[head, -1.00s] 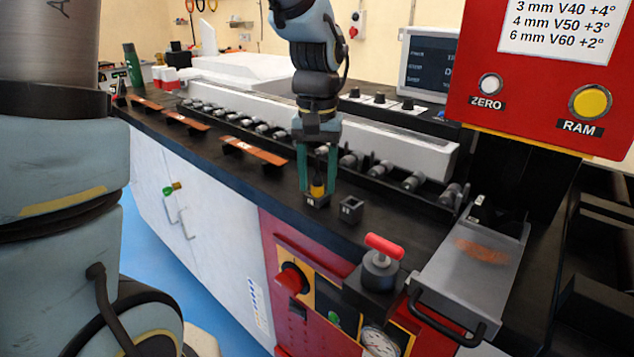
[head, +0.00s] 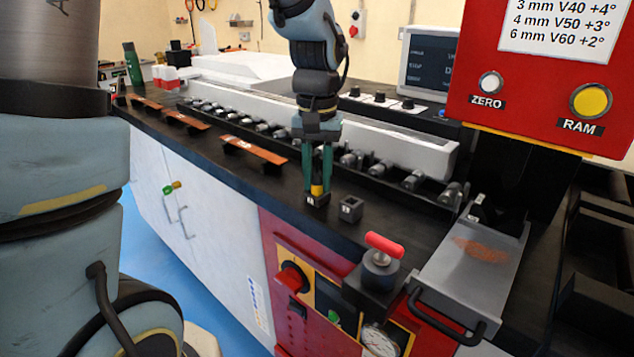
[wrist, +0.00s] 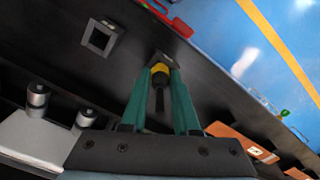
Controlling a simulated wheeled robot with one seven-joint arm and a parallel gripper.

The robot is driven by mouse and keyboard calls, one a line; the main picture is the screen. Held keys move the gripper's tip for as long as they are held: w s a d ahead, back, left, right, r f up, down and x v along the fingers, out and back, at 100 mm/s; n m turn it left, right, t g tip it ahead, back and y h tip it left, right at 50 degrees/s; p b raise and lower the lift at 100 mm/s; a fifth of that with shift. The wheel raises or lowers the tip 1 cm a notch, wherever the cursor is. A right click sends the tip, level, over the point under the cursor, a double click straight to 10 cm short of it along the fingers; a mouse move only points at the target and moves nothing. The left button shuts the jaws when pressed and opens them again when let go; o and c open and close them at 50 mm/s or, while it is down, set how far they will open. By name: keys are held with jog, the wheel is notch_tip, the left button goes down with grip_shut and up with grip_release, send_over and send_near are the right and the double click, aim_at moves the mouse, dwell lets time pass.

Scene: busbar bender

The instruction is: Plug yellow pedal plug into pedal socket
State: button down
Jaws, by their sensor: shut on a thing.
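The yellow pedal plug (head: 317,190) stands upright with its lower end at a small dark block (head: 317,200) on the black bench top. In the wrist view the yellow plug (wrist: 160,72) shows between the green fingertips, with a dark tail behind it. My gripper (head: 318,183) points down and is shut on the plug. How deep the plug sits in the block is hidden. A second small dark block (head: 351,208) stands just to the right; its square opening looks empty in the wrist view (wrist: 102,38). I cannot tell which block is the pedal socket.
A red-handled knob (head: 382,250) and a grey tray (head: 475,255) lie to the right. A row of metal rollers (head: 260,127) runs behind the gripper. Copper bars (head: 252,150) lie to the left. The bench front edge is close. A red control panel (head: 545,75) hangs at upper right.

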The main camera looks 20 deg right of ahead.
jog(key=shift+r, duration=0.1)
jog(key=shift+r+p, duration=1.05)
jog(key=shift+r, duration=0.05)
jog(key=shift+r, duration=0.1)
notch_tip(320, 180, up, 5)
jog(key=p, duration=0.4)
jog(key=shift+p, duration=0.3)
